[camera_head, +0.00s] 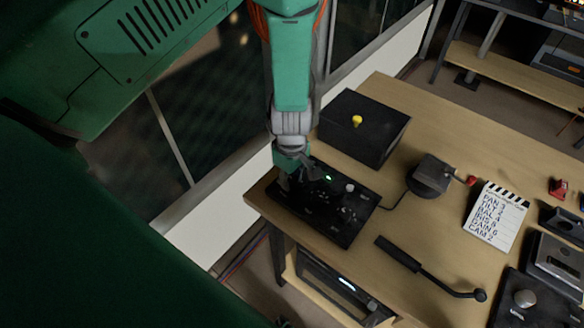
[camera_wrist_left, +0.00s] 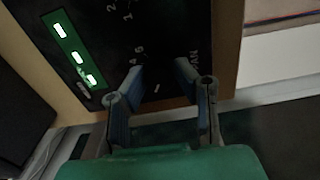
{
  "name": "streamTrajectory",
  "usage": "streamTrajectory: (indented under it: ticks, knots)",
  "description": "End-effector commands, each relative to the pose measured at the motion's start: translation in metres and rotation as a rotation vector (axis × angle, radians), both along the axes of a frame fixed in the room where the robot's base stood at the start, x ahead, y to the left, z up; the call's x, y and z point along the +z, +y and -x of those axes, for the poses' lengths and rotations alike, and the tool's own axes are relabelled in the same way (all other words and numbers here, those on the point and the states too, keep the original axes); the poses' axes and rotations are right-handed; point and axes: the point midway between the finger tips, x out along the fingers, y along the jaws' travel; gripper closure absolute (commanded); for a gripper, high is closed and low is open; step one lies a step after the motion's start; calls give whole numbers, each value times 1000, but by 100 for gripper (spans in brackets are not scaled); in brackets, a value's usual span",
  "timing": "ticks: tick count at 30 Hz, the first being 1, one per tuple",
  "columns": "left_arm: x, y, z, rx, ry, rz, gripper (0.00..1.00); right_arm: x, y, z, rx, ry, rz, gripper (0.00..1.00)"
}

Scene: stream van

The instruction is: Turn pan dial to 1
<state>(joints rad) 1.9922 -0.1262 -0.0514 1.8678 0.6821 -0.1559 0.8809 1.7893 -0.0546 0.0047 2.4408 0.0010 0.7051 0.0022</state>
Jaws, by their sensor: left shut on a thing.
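The black control panel (camera_head: 337,229) lies near the table's left corner in the head view. It fills the top of the left wrist view (camera_wrist_left: 215,30), with white digits and a partly covered label ending in "AN". The dark pan dial (camera_wrist_left: 158,84) sits beside that label, with a short pale mark on it. My left gripper (camera_head: 290,184) is down at the panel's left end. In the left wrist view its two fingers (camera_wrist_left: 160,95) are on either side of the dial and shut on it. I cannot tell which digit the dial points to. My right gripper is not in view.
A black box with a yellow knob (camera_head: 364,130) stands behind the panel. A small dark device (camera_head: 430,176), a white card with handwritten lines (camera_head: 494,215) and a black handle (camera_head: 430,271) lie to the right. Bare table (camera_head: 470,145) shows between and behind them.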

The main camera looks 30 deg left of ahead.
Motion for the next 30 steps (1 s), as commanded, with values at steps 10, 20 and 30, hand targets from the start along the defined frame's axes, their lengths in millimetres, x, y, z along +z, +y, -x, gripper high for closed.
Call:
streamTrajectory:
  ticks: [10, 20, 30]
  knots:
    - [0, -2, -1, 45, -1, 2, 100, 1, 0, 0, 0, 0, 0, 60]
    - [0, -2, -1, 46, -2, 2, 64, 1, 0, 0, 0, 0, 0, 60]
    - [1, -1, 0, 45, -2, 1, 55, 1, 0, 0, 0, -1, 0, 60]
